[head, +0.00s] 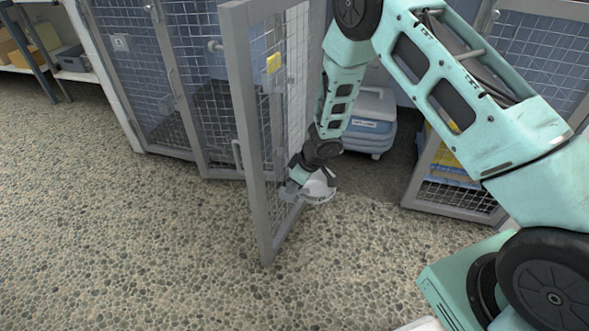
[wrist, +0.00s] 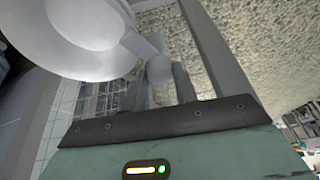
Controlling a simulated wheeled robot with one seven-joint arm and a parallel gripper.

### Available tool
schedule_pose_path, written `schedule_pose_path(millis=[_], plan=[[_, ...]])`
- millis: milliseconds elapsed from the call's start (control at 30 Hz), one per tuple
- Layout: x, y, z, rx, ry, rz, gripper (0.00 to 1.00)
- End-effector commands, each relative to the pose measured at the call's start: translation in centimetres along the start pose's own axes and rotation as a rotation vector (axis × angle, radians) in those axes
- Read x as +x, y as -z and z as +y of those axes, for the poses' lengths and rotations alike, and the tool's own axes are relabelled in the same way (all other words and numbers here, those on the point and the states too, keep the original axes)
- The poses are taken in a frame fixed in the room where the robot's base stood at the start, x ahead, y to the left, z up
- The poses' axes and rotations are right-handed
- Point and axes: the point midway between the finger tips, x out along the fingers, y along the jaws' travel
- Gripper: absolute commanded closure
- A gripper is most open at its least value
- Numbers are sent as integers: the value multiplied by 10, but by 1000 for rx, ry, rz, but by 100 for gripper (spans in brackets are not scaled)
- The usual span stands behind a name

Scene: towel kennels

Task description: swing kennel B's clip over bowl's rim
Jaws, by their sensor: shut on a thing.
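A pale grey bowl (head: 319,187) sits low against the mesh of an open grey kennel door (head: 242,105); its letter is not readable. The bowl fills the upper left of the wrist view (wrist: 85,30). The clip (wrist: 135,45) is a light grey bar at the bowl's edge, ending in a round knob (wrist: 158,70). I cannot tell whether it lies over the rim or beside it. My gripper (head: 299,178) is at the bowl, on the door's right side. It appears shut on the clip by its knob; the fingertips are partly hidden.
A yellow tag (head: 273,64) is on the door. A blue-grey carrier (head: 370,122) stands behind my arm. A low mesh panel (head: 458,195) is at the right. Shelves (head: 70,62) are at the far left. The pebbled floor (head: 130,240) is clear in front.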

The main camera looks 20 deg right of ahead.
Motion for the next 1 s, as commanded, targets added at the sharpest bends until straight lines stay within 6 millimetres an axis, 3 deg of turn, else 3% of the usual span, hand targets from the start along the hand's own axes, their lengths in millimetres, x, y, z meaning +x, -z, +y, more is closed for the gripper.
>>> schedule_pose_path(millis=[33,600,1000], plan=[[-10,3,-1,-27,16,-5,94],[-2,2,0,-368,154,-13,94],[0,2,2,-477,199,-16,94]])
